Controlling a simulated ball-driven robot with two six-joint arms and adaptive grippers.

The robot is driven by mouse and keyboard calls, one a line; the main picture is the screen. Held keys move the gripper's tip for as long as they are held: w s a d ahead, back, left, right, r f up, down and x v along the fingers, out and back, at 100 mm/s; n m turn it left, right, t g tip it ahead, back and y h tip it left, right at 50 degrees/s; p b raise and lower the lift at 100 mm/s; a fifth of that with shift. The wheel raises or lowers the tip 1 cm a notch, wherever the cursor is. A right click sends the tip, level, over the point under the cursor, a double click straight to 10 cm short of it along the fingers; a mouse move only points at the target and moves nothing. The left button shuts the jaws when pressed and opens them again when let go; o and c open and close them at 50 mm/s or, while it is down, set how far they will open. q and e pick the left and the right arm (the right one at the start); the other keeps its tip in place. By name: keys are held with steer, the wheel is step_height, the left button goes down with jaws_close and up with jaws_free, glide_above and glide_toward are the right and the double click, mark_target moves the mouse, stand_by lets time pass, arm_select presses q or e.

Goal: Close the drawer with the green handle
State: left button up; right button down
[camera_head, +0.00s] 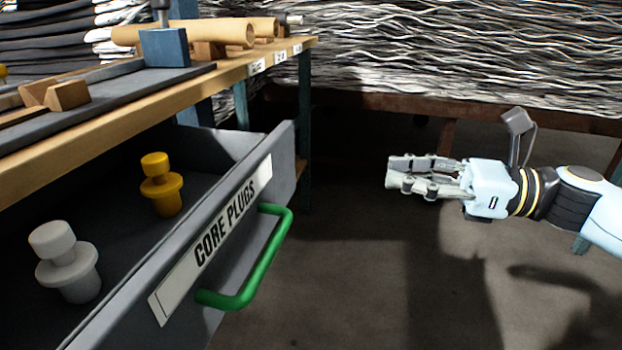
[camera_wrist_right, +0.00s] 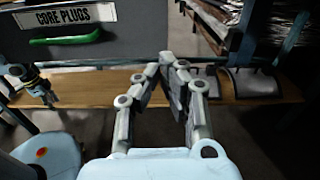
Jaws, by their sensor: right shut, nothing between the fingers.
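The drawer (camera_head: 285,165) is pulled out from under the workbench in the head view. Its front carries a white "CORE PLUGS" label and a green handle (camera_head: 262,262). A yellow plug (camera_head: 162,190) and a light grey plug (camera_head: 68,262) stand inside the drawer. My right gripper (camera_head: 392,170) is shut and empty. It is in the open space to the right of the drawer front, apart from the handle. In the right wrist view the green handle (camera_wrist_right: 66,39) shows at the top left, beyond the fingers. My left gripper is not in the head view.
The wooden workbench (camera_head: 110,103) above the drawer bears tan rolls (camera_head: 190,35), a blue block (camera_head: 163,47) and wooden pieces. A bench leg (camera_head: 305,130) stands beyond the drawer. A stack of wavy grey sheets fills the back. The floor between drawer and gripper is clear.

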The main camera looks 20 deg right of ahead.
glide_toward(293, 161)
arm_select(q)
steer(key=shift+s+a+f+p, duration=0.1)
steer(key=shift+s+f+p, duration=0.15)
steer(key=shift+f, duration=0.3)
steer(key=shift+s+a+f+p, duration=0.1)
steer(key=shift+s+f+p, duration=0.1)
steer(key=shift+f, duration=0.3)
arm_select(e)
steer(key=x, duration=0.7)
steer(key=shift+a, duration=0.15)
steer(key=shift+w, duration=0.1)
